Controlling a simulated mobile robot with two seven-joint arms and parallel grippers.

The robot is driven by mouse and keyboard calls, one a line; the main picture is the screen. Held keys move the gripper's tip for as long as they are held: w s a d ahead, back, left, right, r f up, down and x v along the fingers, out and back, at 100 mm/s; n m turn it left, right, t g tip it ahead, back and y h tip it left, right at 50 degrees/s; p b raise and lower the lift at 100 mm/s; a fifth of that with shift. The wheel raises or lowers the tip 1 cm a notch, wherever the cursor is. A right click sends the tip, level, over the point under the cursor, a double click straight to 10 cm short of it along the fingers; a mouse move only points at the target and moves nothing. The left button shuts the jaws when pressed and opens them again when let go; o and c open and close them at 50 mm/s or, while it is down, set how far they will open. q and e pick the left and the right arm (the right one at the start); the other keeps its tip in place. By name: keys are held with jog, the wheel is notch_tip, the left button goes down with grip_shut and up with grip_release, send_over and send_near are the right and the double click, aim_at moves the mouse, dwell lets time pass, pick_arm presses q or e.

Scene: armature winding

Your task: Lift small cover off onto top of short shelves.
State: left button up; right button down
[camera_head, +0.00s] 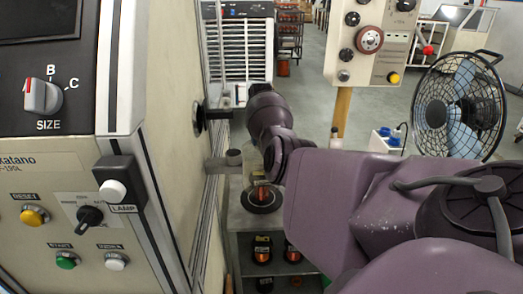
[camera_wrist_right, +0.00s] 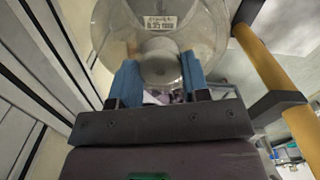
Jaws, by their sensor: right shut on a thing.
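In the right wrist view, the small cover (camera_wrist_right: 187,18) is a clear, rounded shell with a white printed label and a grey round knob. My right gripper (camera_wrist_right: 160,84) has blue fingers, one on each side of the knob, and is shut on it. The head view shows my purple right arm reaching toward the machine, but I cannot make out its fingers or the cover there. The short shelves (camera_head: 240,225) stand below the arm beside the machine, with dark spools on them; the arm hides part of their top. My left gripper is in neither view.
The machine (camera_head: 82,150) with its knobs and buttons fills the left. A grey cylinder on a bracket (camera_head: 233,158) juts over the shelves. A yellow post (camera_head: 340,108) carries a control box (camera_head: 365,60). A black fan (camera_head: 458,108) stands at the right.

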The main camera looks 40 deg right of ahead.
notch_tip(320, 180, up, 13)
dwell(0.3)
